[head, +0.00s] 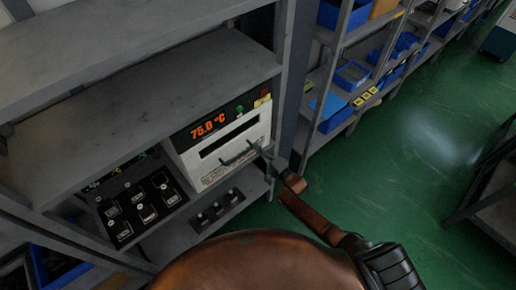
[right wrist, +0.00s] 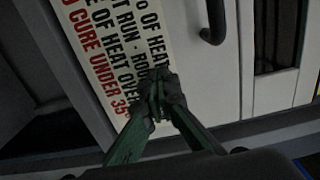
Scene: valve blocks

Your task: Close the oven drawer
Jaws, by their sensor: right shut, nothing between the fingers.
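The white oven (head: 222,138) stands on a shelf in the head view, with a red display reading 75.0 °C. Its front has a dark slot and, below it, a dark bar handle. The oven drawer's front (right wrist: 190,60) fills much of the right wrist view, with a printed sign (right wrist: 112,45) and part of the handle (right wrist: 213,32). I cannot tell how far the drawer stands out. My right gripper (right wrist: 160,92) is shut and empty, its fingertips in front of the sign, below and left of the handle; contact is unclear. My left gripper is not in view.
A black panel with white-marked switches (head: 140,208) sits left of the oven. A dark strip of knobs (head: 217,208) lies on the shelf below it. Racks with blue bins (head: 352,75) stand beyond. The green floor (head: 420,150) at right is open.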

